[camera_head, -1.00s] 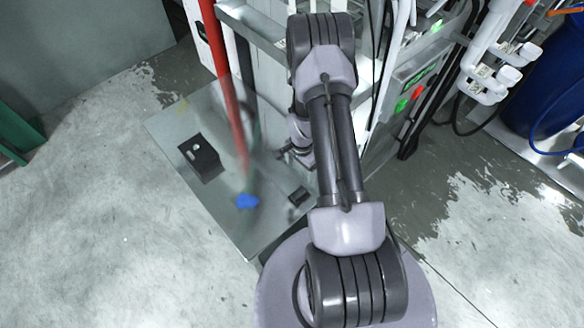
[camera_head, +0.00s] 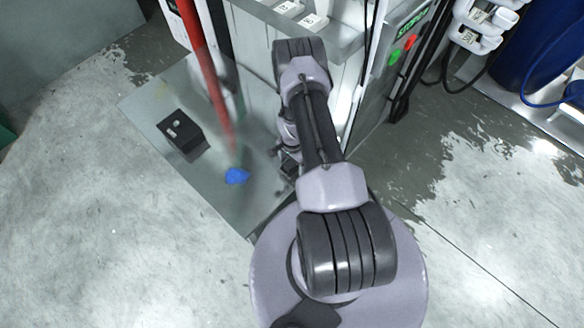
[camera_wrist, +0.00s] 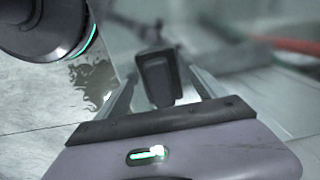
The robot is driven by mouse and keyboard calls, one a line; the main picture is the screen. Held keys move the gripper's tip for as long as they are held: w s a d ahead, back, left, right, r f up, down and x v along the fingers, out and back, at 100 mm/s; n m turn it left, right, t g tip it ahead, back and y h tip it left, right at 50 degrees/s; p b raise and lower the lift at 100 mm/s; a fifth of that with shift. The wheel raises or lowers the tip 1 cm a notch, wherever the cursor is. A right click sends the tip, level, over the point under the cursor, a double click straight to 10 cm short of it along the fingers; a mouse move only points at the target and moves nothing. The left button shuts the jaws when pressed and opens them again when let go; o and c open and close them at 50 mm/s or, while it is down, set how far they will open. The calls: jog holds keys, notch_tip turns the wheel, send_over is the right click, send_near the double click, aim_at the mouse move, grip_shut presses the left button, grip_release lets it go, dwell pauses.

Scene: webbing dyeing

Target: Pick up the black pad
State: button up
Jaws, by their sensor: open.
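The black pad (camera_wrist: 157,80) shows in the wrist view as a dark, roughly rectangular piece with a raised rim. It lies between the two fingers of my gripper (camera_wrist: 160,74), which are apart with a finger on either side. I cannot tell whether either finger touches it. In the head view my gripper (camera_head: 288,163) is low over the grey plate, partly behind my arm. The pad cannot be clearly made out there.
The grey plate (camera_head: 215,200) also carries a black box (camera_head: 182,132) with light marks on top and a blue piece (camera_head: 237,176). A red pole (camera_head: 207,70) stands close to my arm. A machine with green and red buttons (camera_head: 402,50) is behind. Floor at left is clear.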

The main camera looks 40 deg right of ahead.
jog(key=shift+r, duration=0.1)
jog(key=shift+c, duration=0.2)
jog(key=c, duration=1.5)
jog(key=shift+o, duration=0.2)
jog(key=shift+r, duration=0.1)
jog(key=shift+r+p, duration=0.25)
jog(key=shift+p, duration=0.15)
jog(key=r+p, duration=0.2)
jog(key=r, duration=0.1)
jog(key=shift+s+r, duration=0.2)
jog(key=s+d+p, duration=0.2)
jog(key=s, duration=0.5)
jog(key=s+d+p, duration=0.2)
jog(key=s, duration=0.6)
jog(key=shift+d+r, duration=0.25)
jog(key=shift+r, duration=0.2)
